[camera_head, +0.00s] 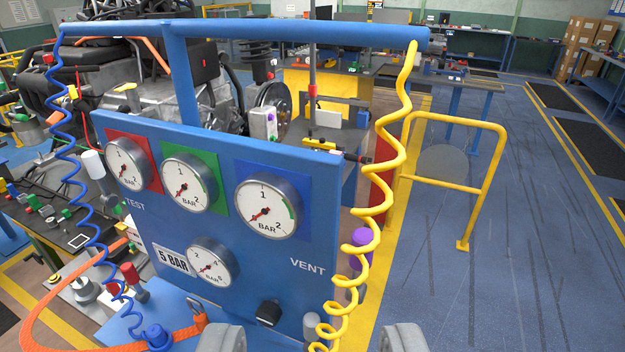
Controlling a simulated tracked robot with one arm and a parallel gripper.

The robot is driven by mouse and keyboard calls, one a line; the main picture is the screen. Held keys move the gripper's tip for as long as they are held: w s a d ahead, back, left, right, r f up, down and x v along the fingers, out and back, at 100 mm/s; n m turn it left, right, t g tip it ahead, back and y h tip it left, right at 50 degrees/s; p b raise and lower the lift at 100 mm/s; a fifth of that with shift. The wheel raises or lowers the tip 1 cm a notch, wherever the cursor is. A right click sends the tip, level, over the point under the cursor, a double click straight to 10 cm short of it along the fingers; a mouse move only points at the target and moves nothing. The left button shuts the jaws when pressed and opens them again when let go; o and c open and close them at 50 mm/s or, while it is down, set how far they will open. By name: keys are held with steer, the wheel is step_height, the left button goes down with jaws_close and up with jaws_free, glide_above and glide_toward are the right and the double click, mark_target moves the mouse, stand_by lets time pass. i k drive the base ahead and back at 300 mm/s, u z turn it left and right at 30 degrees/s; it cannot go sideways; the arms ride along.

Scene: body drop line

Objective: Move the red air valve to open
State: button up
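A blue panel (240,165) carries three gauges in a row, on red, green and blue squares, and a lower gauge marked 5 BAR. A small valve-like part with a red cap (130,272) stands at the panel's lower left, beside a blue coiled hose. I take it for the red air valve; its open or shut position cannot be told. My gripper (312,338) shows as two grey fingers at the bottom edge. They are wide apart with nothing seen held between them. The red cap lies left of and beyond the left finger, apart from it.
A yellow coiled hose (385,165) hangs at the panel's right, near a purple knob (362,238). A black knob (268,313) sits low on the panel. An orange strap (60,290) loops at the lower left. A yellow rail (455,122) stands right; blue floor beyond is open.

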mark_target(128, 268)
steer(key=u, duration=0.75)
steer(key=i, duration=0.9)
